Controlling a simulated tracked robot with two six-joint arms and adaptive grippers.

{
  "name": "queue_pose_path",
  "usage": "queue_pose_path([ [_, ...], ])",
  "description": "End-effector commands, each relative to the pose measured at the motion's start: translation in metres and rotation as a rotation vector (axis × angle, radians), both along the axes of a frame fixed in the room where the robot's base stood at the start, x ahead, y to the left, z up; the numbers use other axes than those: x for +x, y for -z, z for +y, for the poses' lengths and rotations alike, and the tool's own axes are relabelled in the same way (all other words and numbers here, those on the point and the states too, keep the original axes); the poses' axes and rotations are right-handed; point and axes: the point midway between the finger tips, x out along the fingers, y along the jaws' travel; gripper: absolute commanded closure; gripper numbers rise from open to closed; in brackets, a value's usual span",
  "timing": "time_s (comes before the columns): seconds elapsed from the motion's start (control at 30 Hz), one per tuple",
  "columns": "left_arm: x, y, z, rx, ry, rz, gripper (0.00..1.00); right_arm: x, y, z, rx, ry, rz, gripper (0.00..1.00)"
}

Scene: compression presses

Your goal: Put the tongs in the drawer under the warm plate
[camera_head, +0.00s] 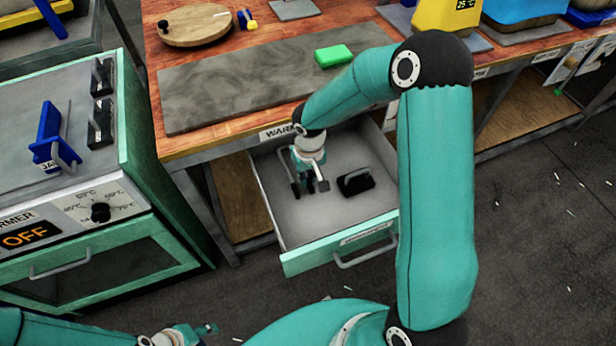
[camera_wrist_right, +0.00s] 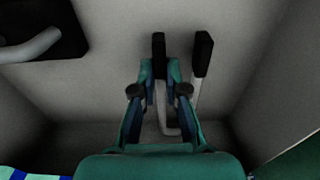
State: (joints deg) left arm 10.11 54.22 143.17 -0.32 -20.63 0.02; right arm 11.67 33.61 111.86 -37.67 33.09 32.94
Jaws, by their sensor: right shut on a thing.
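The drawer (camera_head: 340,243) under the large grey plate (camera_head: 230,90) is pulled open; a label starting "WARM" is on the table edge above it. My right gripper (camera_head: 306,183) reaches down into the drawer, toward its left side. It is shut on the tongs (camera_wrist_right: 201,58), which have dark ends and a grey metal bend; in the right wrist view one arm of the tongs is between the fingertips (camera_wrist_right: 160,85). The tongs are inside the drawer walls; whether they touch the floor I cannot tell. My left gripper (camera_head: 195,332) is at the bottom left, away from the drawer; its opening is unclear.
A black object with a grey handle (camera_head: 356,180) lies in the drawer, right of my gripper; it also shows in the right wrist view (camera_wrist_right: 45,40). A green block (camera_head: 333,56) sits on the plate. A warmer (camera_head: 95,230) marked OFF stands left, a blue object (camera_head: 47,135) on top.

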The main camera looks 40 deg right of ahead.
Motion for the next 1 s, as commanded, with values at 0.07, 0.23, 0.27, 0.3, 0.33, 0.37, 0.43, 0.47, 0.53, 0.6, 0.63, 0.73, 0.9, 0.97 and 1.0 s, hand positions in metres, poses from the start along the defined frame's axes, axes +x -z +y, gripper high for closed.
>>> queue_pose_path([
  [0.07,-0.0001,0.0009,0.0000,0.000,0.000,0.000,0.60,-0.0026,0.0089,0.0007,0.001,-0.002,0.005,1.00],
  [0.23,-0.0001,0.0009,0.0000,0.000,0.000,0.000,0.60,-0.0022,0.0095,0.0006,0.000,-0.001,0.002,1.00],
  [0.27,-0.0001,0.0009,0.0000,0.000,0.000,0.000,0.60,-0.0022,0.0094,0.0006,0.001,-0.001,0.003,1.00],
  [0.3,-0.0001,0.0011,0.0000,0.000,0.000,0.000,0.60,-0.0022,0.0095,0.0007,0.001,-0.001,0.003,1.00],
  [0.33,-0.0001,0.0014,0.0000,0.000,0.000,0.000,0.60,-0.0022,0.0098,0.0007,0.001,-0.001,0.003,1.00],
  [0.37,-0.0001,0.0022,0.0000,0.000,0.000,0.000,0.60,-0.0023,0.0105,0.0008,0.001,-0.001,0.003,1.00],
  [0.43,-0.0001,0.0051,0.0000,0.000,0.000,0.000,0.60,-0.0024,0.0129,0.0008,0.001,-0.001,0.003,1.00],
  [0.47,-0.0002,0.0035,0.0000,0.000,0.000,0.001,0.60,-0.0025,0.0115,0.0008,0.001,-0.001,0.003,0.83],
  [0.53,-0.0001,0.0031,0.0000,0.000,0.000,0.000,0.60,-0.0026,0.0112,0.0009,0.001,-0.001,0.004,0.71],
  [0.6,-0.0001,0.0031,0.0000,0.000,0.000,0.000,0.60,-0.0027,0.0112,0.0008,0.001,-0.001,0.004,0.63],
  [0.63,-0.0001,0.0031,0.0000,0.000,0.000,0.000,0.60,-0.0027,0.0111,0.0008,0.001,-0.001,0.004,0.63],
  [0.73,-0.0001,0.0031,0.0000,0.000,0.000,0.000,0.60,-0.0028,0.0112,0.0008,0.001,-0.001,0.004,0.63],
  [0.9,0.0000,0.0019,0.0000,0.000,0.000,0.000,0.60,-0.0028,0.0101,0.0006,0.001,-0.001,0.004,0.63],
  [0.97,-0.0001,-0.0006,0.0000,0.000,0.000,0.000,0.60,-0.0029,0.0081,0.0006,0.001,-0.001,0.004,0.63],
  [1.0,0.0000,-0.0003,0.0000,0.000,0.000,0.000,0.60,-0.0026,0.0058,0.0004,0.000,-0.001,0.002,0.63],
])
